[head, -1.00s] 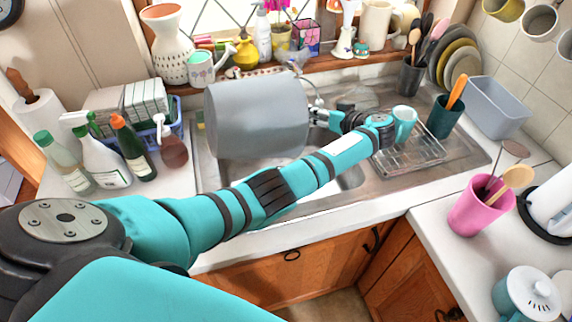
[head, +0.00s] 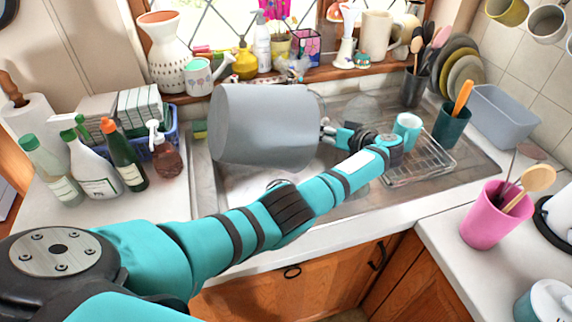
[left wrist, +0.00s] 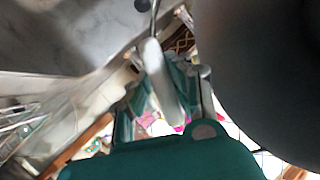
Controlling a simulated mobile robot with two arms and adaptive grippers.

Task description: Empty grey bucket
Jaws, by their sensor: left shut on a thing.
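The grey bucket (head: 264,126) is held in the air above the sink (head: 240,185), tipped onto its side with its base end toward the left. My left gripper (head: 328,131) is at the bucket's right end and shut on it; the fingertips are partly hidden. In the left wrist view the bucket (left wrist: 270,75) is a large dark curved shape at the right, beside my left gripper (left wrist: 165,85). The inside of the bucket is hidden from the head view. My right gripper is not in view.
Spray bottles (head: 92,165) stand on the left counter. A pink pot (head: 490,215) with utensils is at the right. The windowsill behind holds several ornaments.

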